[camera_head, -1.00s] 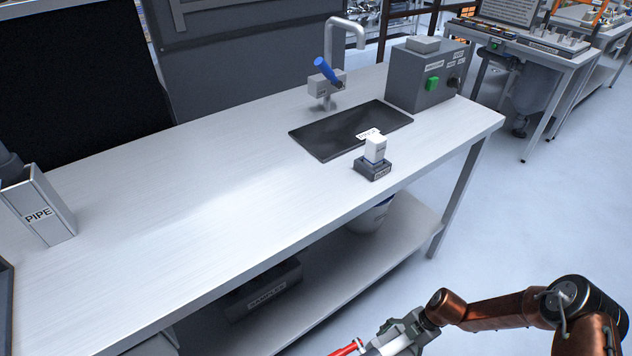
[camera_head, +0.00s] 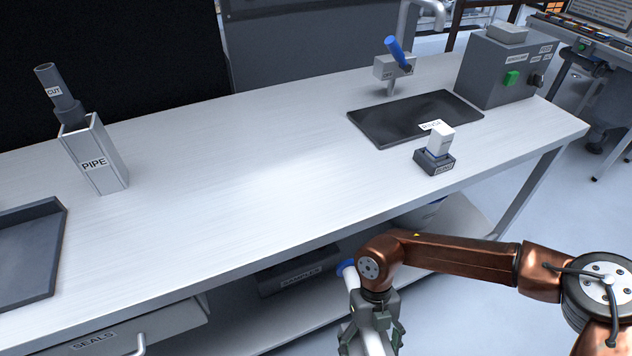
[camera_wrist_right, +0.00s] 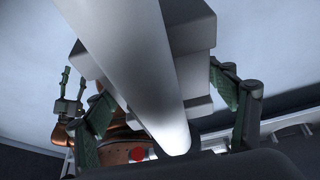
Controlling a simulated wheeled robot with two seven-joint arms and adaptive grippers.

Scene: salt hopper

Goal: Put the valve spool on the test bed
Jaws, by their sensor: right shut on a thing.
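My right gripper (camera_head: 372,345) is low at the bottom of the head view, in front of the bench edge. In the right wrist view (camera_wrist_right: 165,105) its green-padded fingers are around a thick pale cylinder with a block on it (camera_wrist_right: 135,60). I cannot tell for sure whether this is the valve spool. A blue rounded piece (camera_head: 347,268) shows beside the right wrist; I cannot tell whether it belongs to the held thing. A small far gripper in the right wrist view, seemingly my left one (camera_wrist_right: 73,90), has its fingers apart and looks empty. I cannot identify the test bed by a label.
The bench (camera_head: 230,190) is clear in the middle. A PIPE holder (camera_head: 108,165) with an upright pipe and a dark tray (camera_head: 50,215) are at left. A dark mat (camera_head: 400,125), a small stand (camera_head: 435,163) with a white block, and a grey control box (camera_head: 490,75) are at right.

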